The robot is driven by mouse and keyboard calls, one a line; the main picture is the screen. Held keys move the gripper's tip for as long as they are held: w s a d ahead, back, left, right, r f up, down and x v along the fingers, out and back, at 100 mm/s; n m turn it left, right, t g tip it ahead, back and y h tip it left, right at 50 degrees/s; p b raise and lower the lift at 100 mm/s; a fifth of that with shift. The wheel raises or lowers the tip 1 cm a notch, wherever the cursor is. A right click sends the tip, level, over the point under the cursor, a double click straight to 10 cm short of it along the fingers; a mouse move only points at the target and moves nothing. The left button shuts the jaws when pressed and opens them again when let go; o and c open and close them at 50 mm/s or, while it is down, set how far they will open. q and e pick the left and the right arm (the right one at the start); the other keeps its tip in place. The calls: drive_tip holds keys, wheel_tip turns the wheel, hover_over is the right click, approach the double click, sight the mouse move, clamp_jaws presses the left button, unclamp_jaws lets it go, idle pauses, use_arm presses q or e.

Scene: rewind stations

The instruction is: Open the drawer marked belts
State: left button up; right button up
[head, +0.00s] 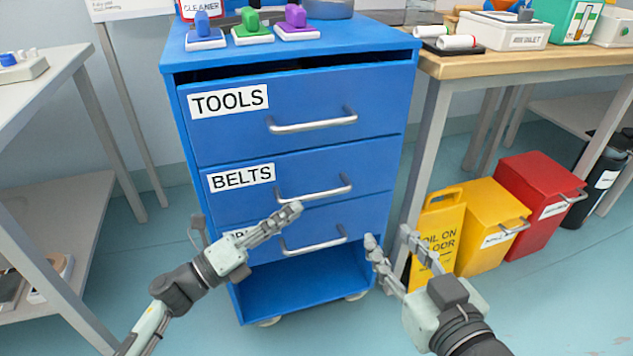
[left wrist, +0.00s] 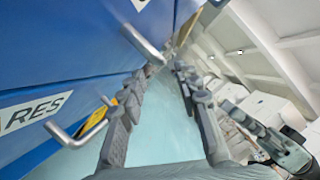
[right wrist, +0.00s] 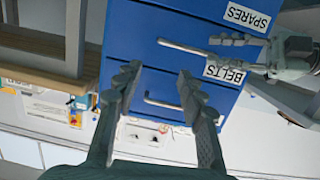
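The belts drawer (head: 238,176) is the middle drawer of a blue cabinet (head: 193,150) and looks shut. Its silver bar handle (head: 325,190) also shows at the top of the left wrist view (left wrist: 143,44) and in the upside-down right wrist view (right wrist: 190,48). My left gripper (head: 291,213) is in front of the cabinet, its fingertips just below the left part of this handle. Its fingers stand apart in the left wrist view, with nothing between them; I cannot tell whether they touch the handle. My right gripper (head: 388,238) is open and empty, low at the cabinet's right side.
The tools drawer (head: 230,125) is above and the spares drawer handle (head: 315,246) below, partly behind my left gripper. A yellow floor sign (head: 437,235), yellow bin (head: 482,220) and red bin (head: 530,200) stand at right. A workbench (head: 540,62) is behind them.

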sight(317, 193)
use_arm(q)
drive_tip(key=x, duration=0.7)
drive_tip(key=shift+r, duration=0.1)
use_arm(e)
drive_tip(key=shift+s+d+f+g+h, duration=0.2)
drive_tip(key=shift+d+f+g, duration=0.1)
drive_tip(key=shift+f, duration=0.25)
drive_tip(key=shift+s+d+f+g+h, duration=0.1)
drive_tip(key=shift+d+f+g+h, duration=0.15)
drive_tip(key=shift+f, duration=0.25)
use_arm(q)
drive_tip(key=shift+c, duration=0.3)
clamp_jaws()
